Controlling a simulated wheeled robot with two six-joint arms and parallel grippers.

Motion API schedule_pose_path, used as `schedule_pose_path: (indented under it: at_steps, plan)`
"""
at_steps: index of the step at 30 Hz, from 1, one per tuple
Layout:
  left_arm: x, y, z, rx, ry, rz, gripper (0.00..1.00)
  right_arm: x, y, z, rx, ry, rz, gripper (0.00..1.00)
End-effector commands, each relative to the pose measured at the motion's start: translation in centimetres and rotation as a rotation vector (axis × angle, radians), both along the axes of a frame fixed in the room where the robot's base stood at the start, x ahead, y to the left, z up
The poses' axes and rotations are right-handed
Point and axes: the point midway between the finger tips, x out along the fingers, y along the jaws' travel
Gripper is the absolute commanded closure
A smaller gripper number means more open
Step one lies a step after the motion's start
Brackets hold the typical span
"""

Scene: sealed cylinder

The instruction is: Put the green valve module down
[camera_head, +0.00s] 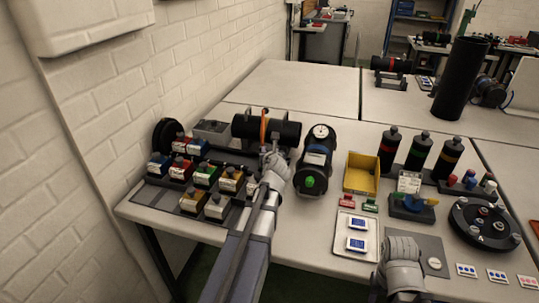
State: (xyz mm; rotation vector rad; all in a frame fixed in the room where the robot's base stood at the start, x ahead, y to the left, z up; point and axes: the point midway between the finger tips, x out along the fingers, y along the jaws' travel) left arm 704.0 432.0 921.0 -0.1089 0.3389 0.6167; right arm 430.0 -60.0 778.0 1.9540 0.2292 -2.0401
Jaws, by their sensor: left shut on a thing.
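My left gripper (270,155) is shut beside the front of a dark horizontal cylinder (290,132). The thing in its jaws is hidden behind the hand; I take it for the green valve module from the task's wording, as its colour does not show. A dark rack of small modules (165,200) lies to the left of this gripper. In it, a green-topped module (206,175) stands among red, blue, yellow and black-topped ones. My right gripper (400,280) is low at the bottom edge, and its jaws cannot be made out.
A yellow bin (360,174), several black bottles (417,151) and a round black turntable (485,222) are further right. The table behind (300,88) is largely bare. A brick wall borders the left.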

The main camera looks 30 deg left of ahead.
Motion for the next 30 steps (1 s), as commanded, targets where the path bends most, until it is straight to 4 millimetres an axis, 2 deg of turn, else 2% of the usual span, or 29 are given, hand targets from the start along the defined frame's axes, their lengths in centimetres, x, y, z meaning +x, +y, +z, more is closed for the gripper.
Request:
schedule_pose_path:
  at_steps: [10, 11, 18, 26, 30]
  plan:
    - [0.0, 0.0, -0.6, 0.0, -0.001, -0.001, 1.0, 0.0, 0.0, -0.6, 0.0, 0.0, 0.0, 0.5]
    - [0.0, 0.0, -0.5, 0.0, 0.0, 0.0, 0.62, 0.0, 0.0, -0.5, 0.0, 0.0, 0.0, 0.5]
    - [0.0, 0.0, -0.4, 0.0, 0.0, 0.0, 0.35, 0.0, 0.0, -0.4, 0.0, 0.0, 0.0, 0.5]
    - [0.0, 0.0, -0.3, 0.0, 0.0, 0.0, 0.34, 0.0, 0.0, -0.3, 0.0, 0.0, 0.0, 0.5]
    - [-0.3, -0.2, 0.6, 0.0, 0.0, 0.0, 0.34, 0.0, 0.0, 0.6, 0.0, 0.0, 0.0, 0.5]
